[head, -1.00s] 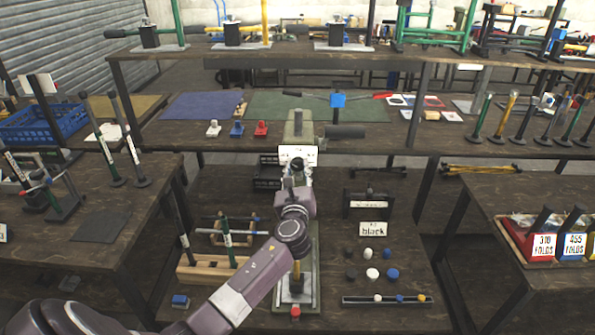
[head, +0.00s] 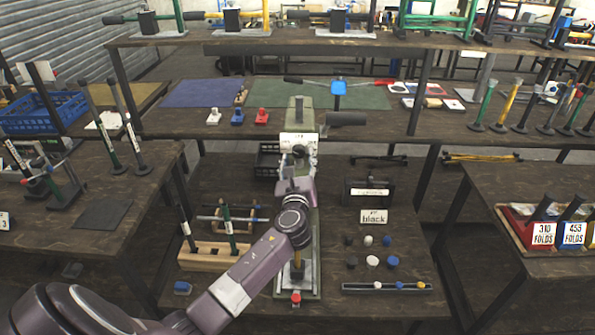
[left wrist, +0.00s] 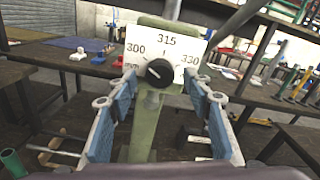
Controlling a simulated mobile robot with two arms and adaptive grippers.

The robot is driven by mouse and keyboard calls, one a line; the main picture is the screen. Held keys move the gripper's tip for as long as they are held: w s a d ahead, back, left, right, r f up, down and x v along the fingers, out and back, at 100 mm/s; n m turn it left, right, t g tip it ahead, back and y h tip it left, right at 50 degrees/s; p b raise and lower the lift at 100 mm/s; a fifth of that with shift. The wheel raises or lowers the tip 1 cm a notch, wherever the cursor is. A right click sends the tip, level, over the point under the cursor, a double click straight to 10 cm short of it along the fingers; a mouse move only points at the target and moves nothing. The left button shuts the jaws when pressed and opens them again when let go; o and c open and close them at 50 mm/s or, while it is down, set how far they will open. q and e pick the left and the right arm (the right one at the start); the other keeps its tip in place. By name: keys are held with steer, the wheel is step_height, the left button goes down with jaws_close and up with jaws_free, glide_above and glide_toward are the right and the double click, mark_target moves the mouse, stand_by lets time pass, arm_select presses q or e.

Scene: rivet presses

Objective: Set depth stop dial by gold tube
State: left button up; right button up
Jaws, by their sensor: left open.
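The depth stop dial is a black knob (left wrist: 159,72) on a white plate (left wrist: 140,50) marked 300, 315 and 330 in the left wrist view. A light mark on the knob appears to point up-left, toward the 300 side. The plate also shows on top of the green press (head: 299,141) in the head view. My right gripper is not in view.
A sign reading black (head: 374,217) and several small caps stand right of the press. A wooden rack (head: 215,256) with upright tubes is to the left.

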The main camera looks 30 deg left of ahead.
arm_select(q)
steer(key=v, duration=1.1)
